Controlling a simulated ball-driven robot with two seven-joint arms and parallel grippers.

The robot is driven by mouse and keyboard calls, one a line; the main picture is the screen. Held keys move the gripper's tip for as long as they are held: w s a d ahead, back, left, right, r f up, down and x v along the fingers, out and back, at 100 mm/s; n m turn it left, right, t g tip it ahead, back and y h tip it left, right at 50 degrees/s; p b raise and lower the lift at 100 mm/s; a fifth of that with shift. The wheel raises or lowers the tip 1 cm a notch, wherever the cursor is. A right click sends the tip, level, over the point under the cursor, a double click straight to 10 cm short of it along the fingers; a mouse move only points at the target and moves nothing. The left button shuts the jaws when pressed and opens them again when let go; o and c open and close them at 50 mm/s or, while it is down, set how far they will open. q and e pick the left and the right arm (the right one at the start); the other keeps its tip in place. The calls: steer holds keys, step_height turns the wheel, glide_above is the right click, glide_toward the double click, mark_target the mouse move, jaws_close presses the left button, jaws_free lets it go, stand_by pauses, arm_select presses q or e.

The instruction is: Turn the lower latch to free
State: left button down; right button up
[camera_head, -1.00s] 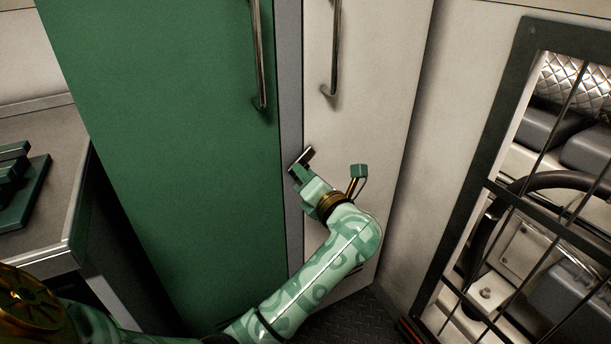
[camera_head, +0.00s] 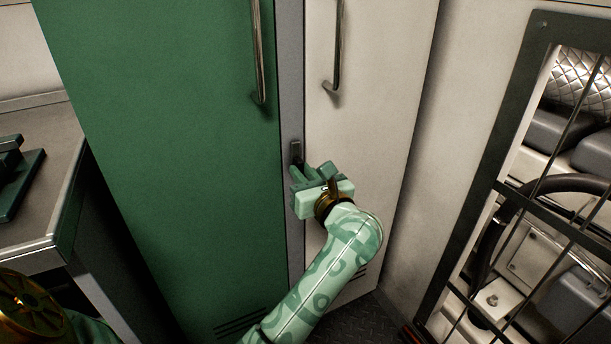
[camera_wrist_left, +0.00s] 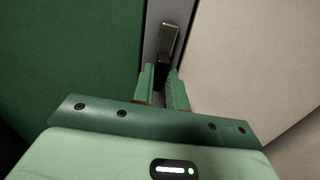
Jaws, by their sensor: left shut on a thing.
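The lower latch (camera_head: 296,150) is a small dark metal handle on the narrow grey post (camera_head: 290,110) between the green door and the cream door. It stands about upright, in line with the post. My left gripper (camera_head: 299,170) is at the latch's lower end, shut on it. In the left wrist view, the latch (camera_wrist_left: 169,42) shows beyond the fingertips (camera_wrist_left: 161,72), its lower end between them. The fingers partly hide the latch's lower end and mount. My right gripper is not in view.
The green door (camera_head: 180,140) and cream door (camera_head: 375,90) are closed, each with a long bar handle above the latch. A barred dark frame (camera_head: 470,200) stands at right. A grey counter (camera_head: 50,180) with a green object is at left.

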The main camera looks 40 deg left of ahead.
arm_select(q)
steer(key=shift+f+n, duration=0.2)
steer(key=shift+n, duration=0.2)
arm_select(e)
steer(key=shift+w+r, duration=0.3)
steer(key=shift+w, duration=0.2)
arm_select(q)
steer(key=c, duration=1.4)
jaws_free()
steer(key=shift+r, duration=0.1)
